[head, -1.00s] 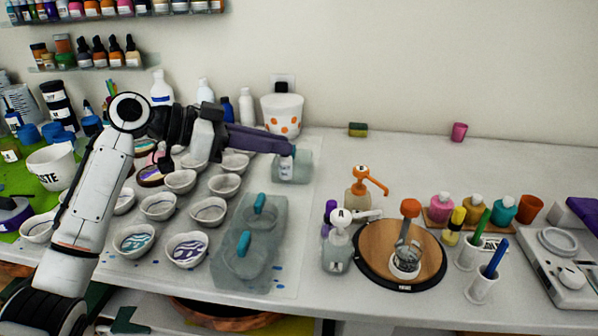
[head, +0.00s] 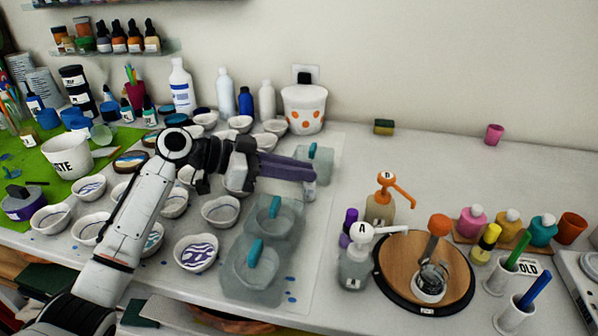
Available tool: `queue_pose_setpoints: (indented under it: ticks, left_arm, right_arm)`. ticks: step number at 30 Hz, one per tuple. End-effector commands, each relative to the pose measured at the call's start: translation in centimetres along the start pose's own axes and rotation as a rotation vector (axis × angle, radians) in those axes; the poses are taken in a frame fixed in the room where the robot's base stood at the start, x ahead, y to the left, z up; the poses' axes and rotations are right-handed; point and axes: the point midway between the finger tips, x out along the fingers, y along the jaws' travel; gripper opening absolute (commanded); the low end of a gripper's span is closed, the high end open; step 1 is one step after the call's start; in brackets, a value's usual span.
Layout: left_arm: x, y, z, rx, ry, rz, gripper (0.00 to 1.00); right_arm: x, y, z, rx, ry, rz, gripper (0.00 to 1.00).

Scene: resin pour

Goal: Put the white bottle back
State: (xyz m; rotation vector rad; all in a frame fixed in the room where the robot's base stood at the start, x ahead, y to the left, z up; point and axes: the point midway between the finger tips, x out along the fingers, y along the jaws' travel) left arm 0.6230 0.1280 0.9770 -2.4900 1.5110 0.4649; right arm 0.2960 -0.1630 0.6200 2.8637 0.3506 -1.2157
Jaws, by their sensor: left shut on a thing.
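My left gripper (head: 312,173), with long purple-grey fingers, reaches in from the left above the mould area. It is shut on a small whitish bottle (head: 309,190), which hangs upright below the fingertips. The fingers hide the bottle's top. It is just in front of the rear translucent mould (head: 320,157); I cannot tell whether its base touches anything. Other pale bottles stand along the wall: a labelled white one (head: 181,88), a plain one (head: 225,92) and another (head: 266,101). My right gripper is not in view.
Several white bowls (head: 221,211) lie under and around my left arm. A translucent mould with teal pieces (head: 250,275) is in front. Pump bottles (head: 355,262) and a round wooden turntable (head: 398,262) stand to the right. The back right of the table is mostly clear.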

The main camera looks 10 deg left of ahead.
Motion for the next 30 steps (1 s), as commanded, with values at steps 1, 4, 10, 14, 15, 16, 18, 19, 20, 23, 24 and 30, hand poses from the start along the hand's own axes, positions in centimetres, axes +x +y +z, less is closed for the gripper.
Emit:
queue_pose_setpoints:
  ticks: [1,4,10,14,15,16,18,19,20,23,24,30]
  left_arm:
    - [0.2,0.0,0.4,-0.001,0.001,0.000,0.00]
    - [0.2,0.0,0.6,0.001,0.001,-0.001,0.00]
    - [0.3,0.0,0.8,0.001,0.001,0.000,0.00]
    - [0.3,0.0,0.8,0.001,0.001,0.000,0.26]
    - [0.3,0.0,0.8,0.001,0.001,0.000,0.31]
    - [0.3,0.0,0.8,0.001,0.001,0.000,0.31]
    - [0.3,0.0,0.8,0.001,0.000,0.000,0.31]
    - [0.3,0.0,0.8,0.001,0.000,0.000,0.31]
    - [0.3,0.0,0.8,0.001,0.000,0.000,0.31]
    - [0.3,0.0,0.7,0.001,0.000,0.000,0.31]
    - [0.2,0.0,0.6,0.001,0.001,0.000,0.31]
    - [-1.8,-0.1,0.8,0.003,-0.002,-0.003,0.31]
  right_arm:
    - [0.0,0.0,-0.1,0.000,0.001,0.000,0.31]
    - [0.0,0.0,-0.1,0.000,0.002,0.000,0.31]
    - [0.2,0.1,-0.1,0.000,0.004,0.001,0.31]
    - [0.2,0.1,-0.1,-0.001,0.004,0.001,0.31]
    - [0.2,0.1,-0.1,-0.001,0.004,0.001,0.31]
    - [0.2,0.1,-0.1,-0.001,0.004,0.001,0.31]
    - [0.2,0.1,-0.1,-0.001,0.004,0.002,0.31]
    - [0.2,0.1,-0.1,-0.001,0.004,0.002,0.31]
    - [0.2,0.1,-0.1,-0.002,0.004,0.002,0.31]
    - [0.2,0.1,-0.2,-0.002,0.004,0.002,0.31]
    - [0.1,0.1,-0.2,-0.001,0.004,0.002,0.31]
    - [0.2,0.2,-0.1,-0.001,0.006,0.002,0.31]
